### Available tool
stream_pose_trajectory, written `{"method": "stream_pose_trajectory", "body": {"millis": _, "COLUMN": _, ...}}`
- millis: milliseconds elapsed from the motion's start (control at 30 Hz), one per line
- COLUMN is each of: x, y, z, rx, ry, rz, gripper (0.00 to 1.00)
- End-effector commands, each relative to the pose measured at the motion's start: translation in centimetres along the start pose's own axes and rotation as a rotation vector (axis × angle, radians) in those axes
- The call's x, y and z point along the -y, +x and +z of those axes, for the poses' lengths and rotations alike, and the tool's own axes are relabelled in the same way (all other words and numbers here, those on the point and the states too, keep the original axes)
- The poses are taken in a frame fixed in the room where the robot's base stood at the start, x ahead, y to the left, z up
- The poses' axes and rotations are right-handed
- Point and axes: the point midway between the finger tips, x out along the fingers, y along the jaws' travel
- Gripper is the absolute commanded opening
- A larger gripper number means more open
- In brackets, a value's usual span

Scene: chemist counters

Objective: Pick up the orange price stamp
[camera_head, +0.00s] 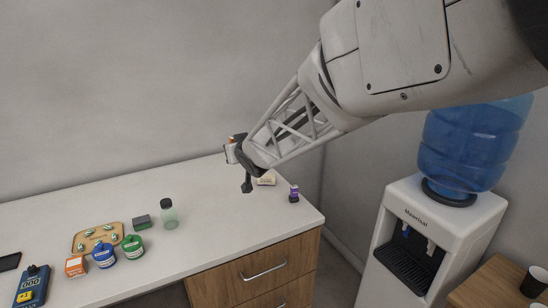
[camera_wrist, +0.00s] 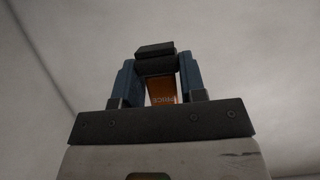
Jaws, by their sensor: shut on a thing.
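The orange price stamp (camera_wrist: 161,90) is between the two fingers of my gripper (camera_wrist: 162,82) in the wrist view. Part of its orange face shows, with light lettering that seems to read "PRICE". A dark block spans the space above it. In the head view my gripper (camera_head: 240,150) is shut on it, held above the counter near its back. Only a small orange and white part shows there, and the rest is hidden by the gripper.
The white counter (camera_head: 225,215) holds a purple stamp-like item (camera_head: 294,193), a beige box (camera_head: 267,179), a bottle (camera_head: 169,215), a tray (camera_head: 76,243), and blue (camera_head: 104,256) and green (camera_head: 133,247) containers. A water cooler (camera_head: 425,245) stands right. The counter's middle is clear.

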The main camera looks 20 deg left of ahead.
Motion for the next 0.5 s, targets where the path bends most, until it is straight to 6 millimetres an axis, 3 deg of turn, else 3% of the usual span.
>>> {"method": "stream_pose_trajectory", "body": {"millis": 500, "x": -0.01, "y": -0.26, "z": -0.64, "rx": -0.001, "ry": 0.001, "rz": 0.000, "gripper": 0.10}}
